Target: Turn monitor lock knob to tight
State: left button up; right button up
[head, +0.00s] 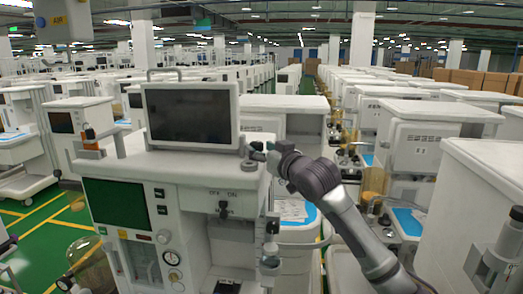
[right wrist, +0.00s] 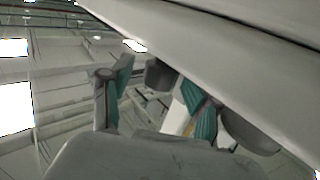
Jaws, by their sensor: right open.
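The monitor (head: 190,115) has a dark screen and stands on top of the nearest white cart. A small grey knob (head: 248,164) sits by its lower right corner. My right gripper (head: 258,153) reaches in from the right, with its fingertips close to the knob. In the right wrist view the gripper (right wrist: 158,98) is open, with teal pads on its fingers. A dark grey block (right wrist: 160,74), which looks like the knob, shows between and beyond the fingers; I cannot tell whether they touch it. The monitor's pale casing (right wrist: 220,50) fills the upper right. My left gripper is not in view.
The near cart (head: 190,195) carries a green screen, gauges and an ON/OFF switch (head: 224,208) on its front. An orange and grey fitting (head: 90,140) stands on its left side. Other white carts (head: 420,140) crowd behind and right. Green floor (head: 40,215) shows at left.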

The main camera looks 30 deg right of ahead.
jog(key=shift+s, duration=0.2)
jog(key=s, duration=0.7)
jog(key=shift+s+d, duration=0.25)
jog(key=shift+s, duration=0.05)
jog(key=shift+d, duration=0.1)
